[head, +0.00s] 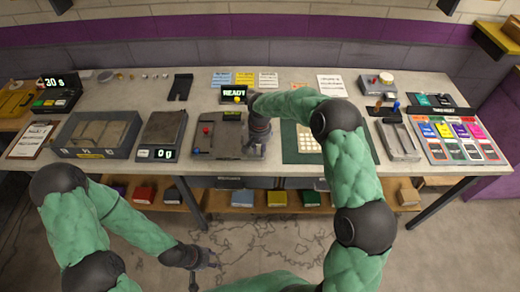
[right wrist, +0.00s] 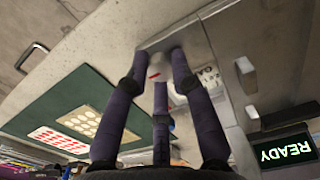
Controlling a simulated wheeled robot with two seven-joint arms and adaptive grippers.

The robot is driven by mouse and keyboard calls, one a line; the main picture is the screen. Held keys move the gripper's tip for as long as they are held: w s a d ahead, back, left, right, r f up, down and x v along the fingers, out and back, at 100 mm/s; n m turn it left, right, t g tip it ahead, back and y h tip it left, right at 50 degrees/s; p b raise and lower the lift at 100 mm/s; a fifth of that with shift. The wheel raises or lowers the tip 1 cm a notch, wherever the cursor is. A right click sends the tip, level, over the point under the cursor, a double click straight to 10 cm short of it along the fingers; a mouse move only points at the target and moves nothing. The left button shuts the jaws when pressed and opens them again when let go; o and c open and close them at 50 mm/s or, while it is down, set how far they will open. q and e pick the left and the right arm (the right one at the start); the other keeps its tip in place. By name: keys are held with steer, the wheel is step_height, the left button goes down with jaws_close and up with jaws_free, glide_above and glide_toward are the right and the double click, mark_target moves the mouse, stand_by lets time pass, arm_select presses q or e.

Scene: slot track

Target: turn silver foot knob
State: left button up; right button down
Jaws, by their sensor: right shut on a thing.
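The silver knob (right wrist: 154,74), with a red mark on its face, shows in the right wrist view between the fingers of my right gripper (right wrist: 159,67). The fingers are closed in around it, and part of the knob is hidden behind them. In the head view my right gripper (head: 254,150) is at the right edge of the dark grey machine (head: 216,146), and it hides the knob there. My left gripper (head: 192,258) hangs low in front of the table, away from the machine; its fingers are too small and dark to read.
A green "READY" display (head: 233,92) stands behind the machine. A dark green mat (head: 292,148) lies right of my right gripper. A grey tray (head: 97,134) and a box with a display (head: 160,136) are to the left. Colored bins sit on the shelf below.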

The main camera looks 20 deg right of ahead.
stand_by(0.4)
steer(key=c, duration=1.1)
jaws_free()
steer(key=shift+o, duration=0.2)
step_height(320, 180, up, 12)
